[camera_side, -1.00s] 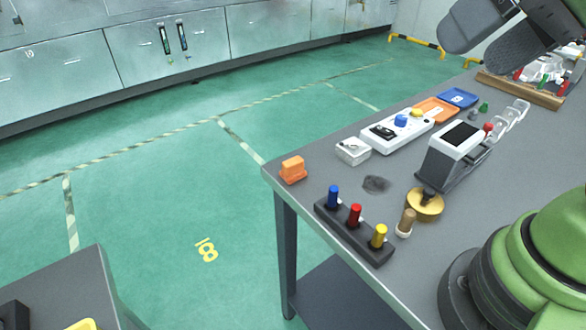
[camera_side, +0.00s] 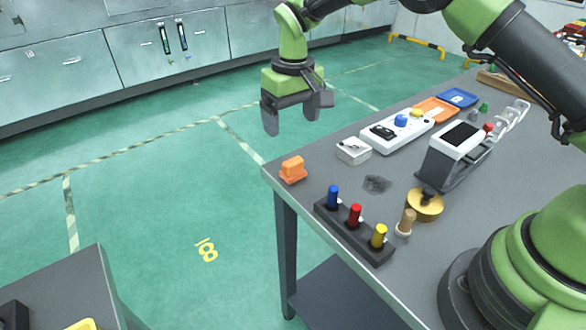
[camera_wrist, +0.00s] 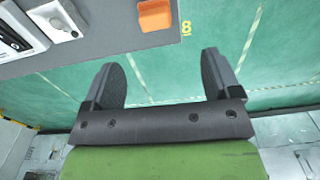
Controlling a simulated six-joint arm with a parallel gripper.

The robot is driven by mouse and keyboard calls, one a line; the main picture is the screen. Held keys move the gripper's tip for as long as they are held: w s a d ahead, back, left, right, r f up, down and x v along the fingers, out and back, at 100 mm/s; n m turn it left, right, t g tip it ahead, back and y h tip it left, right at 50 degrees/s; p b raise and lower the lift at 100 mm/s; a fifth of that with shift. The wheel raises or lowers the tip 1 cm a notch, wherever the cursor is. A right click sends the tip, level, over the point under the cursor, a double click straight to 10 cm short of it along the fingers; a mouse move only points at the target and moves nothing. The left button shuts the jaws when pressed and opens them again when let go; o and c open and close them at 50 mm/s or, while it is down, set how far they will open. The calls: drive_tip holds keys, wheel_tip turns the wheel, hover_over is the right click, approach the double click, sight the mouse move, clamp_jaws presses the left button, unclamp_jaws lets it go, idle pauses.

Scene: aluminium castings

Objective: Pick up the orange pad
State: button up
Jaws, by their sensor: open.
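The orange pad (camera_side: 292,170) is a small stepped block standing on the grey table at its left corner in the side view. In the wrist view the orange pad (camera_wrist: 155,15) shows at the top, near the table's edge. My gripper (camera_side: 293,120) is open and empty, held in the air above and behind the pad in the side view. In the wrist view my gripper (camera_wrist: 165,75) has its two dark fingers spread wide, with green floor between them. The fingers are apart from the pad.
On the grey table (camera_side: 310,195) are a peg holder (camera_side: 350,232) with blue, red and yellow pegs, a small pale box (camera_side: 353,151), a white panel (camera_side: 395,130), a grey device with a screen (camera_side: 453,155) and a brass disc (camera_side: 425,204). Dark grey patch (camera_side: 377,184) lies between them.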

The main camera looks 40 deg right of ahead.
sight(293, 161)
wheel_tip(293, 161, down, 7)
drive_tip(key=shift+w+r, duration=0.1)
drive_tip(key=shift+w, duration=0.05)
drive_tip(key=f, duration=0.5)
drive_tip(key=shift+d+f, duration=0.15)
drive_tip(key=shift+d, duration=0.15)
drive_tip(key=c, duration=1)
